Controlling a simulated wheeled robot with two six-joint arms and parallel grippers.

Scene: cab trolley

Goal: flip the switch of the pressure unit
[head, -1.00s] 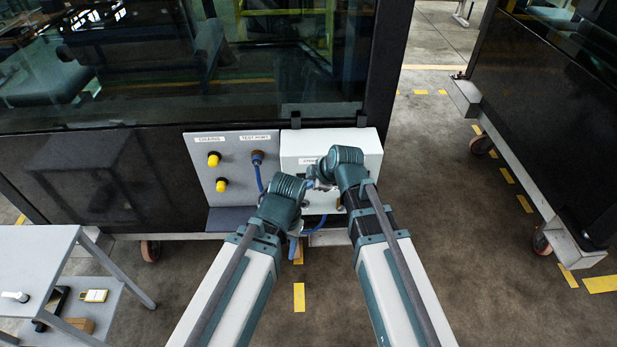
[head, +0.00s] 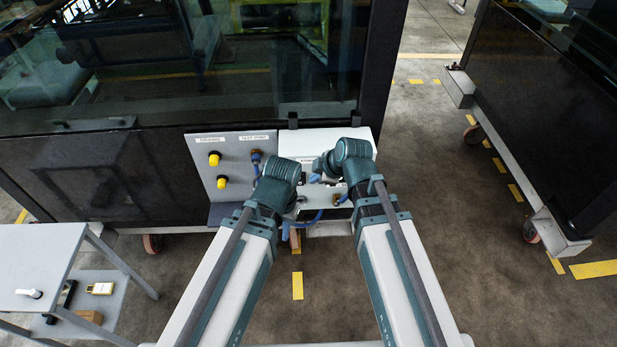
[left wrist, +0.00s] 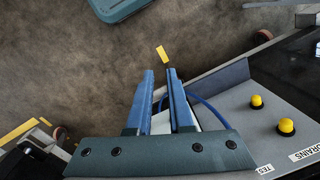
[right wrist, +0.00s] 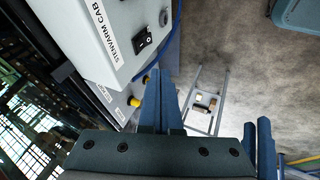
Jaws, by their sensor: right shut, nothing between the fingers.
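The pressure unit (head: 292,146) is a white box on the cab's lower wall. In the right wrist view, its front (right wrist: 118,66) carries a STENVARM CAB label, a black rocker switch (right wrist: 143,41) and a grey knob (right wrist: 163,18). My right gripper (head: 316,177) is shut and empty in front of the box; in its wrist view its fingers (right wrist: 168,82) are below the switch and apart from it. In the left wrist view, my left gripper (left wrist: 159,74) is open, its fingers a small gap apart over the floor. My arms hide part of the box in the head view.
A grey panel (head: 233,185) with yellow caps (head: 214,159) is left of the box. A blue hose (head: 310,221) loops below the box, close to my left gripper. A grey side table (head: 35,262) stands at lower left. Another dark trolley (head: 560,110) stands at right; floor between is clear.

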